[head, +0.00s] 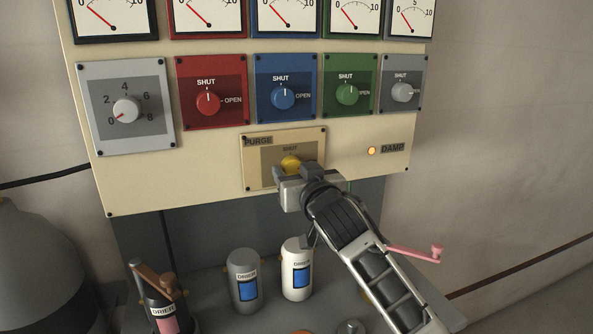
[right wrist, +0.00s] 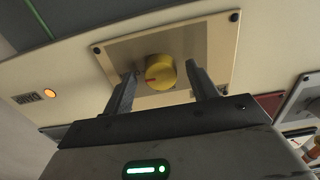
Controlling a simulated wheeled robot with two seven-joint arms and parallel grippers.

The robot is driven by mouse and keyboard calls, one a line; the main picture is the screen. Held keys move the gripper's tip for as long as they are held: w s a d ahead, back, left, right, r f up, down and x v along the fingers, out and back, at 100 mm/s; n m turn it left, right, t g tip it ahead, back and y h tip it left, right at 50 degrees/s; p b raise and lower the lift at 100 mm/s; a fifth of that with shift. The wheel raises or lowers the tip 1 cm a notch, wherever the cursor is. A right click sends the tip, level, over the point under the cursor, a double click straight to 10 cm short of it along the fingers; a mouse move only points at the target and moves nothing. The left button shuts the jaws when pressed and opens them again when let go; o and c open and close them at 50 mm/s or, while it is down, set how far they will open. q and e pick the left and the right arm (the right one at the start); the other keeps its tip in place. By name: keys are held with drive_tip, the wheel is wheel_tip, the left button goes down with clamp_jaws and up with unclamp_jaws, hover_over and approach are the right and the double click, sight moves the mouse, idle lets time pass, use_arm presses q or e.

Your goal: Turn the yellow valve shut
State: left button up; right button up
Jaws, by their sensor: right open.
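The yellow valve (head: 290,162) is a round knob on the tan PURGE plate (head: 252,173), low on the cream panel. SHUT is printed above it. In the right wrist view the yellow valve (right wrist: 163,78) shows upside down, with a red mark on its face toward the left. My right gripper (head: 292,173) is in front of the plate and hides the lower part of the knob and plate. In the right wrist view its two fingers (right wrist: 161,76) are apart, one on each side of the knob; I cannot tell whether they touch it. My left gripper is not in view.
Red (head: 208,102), blue (head: 283,97), green (head: 346,94) and grey (head: 402,92) knobs sit above, under several gauges. An amber DAMP lamp (head: 371,151) glows to the right. Drier canisters (head: 244,280) stand below on the grey base. A pink-handled crank (head: 415,253) shows beside my right arm.

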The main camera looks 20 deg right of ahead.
drive_tip(key=c, duration=1)
drive_tip(key=shift+n, duration=0.4)
drive_tip(key=n, duration=1.3)
drive_tip(key=shift+d, duration=0.1)
drive_tip(key=shift+n, duration=2)
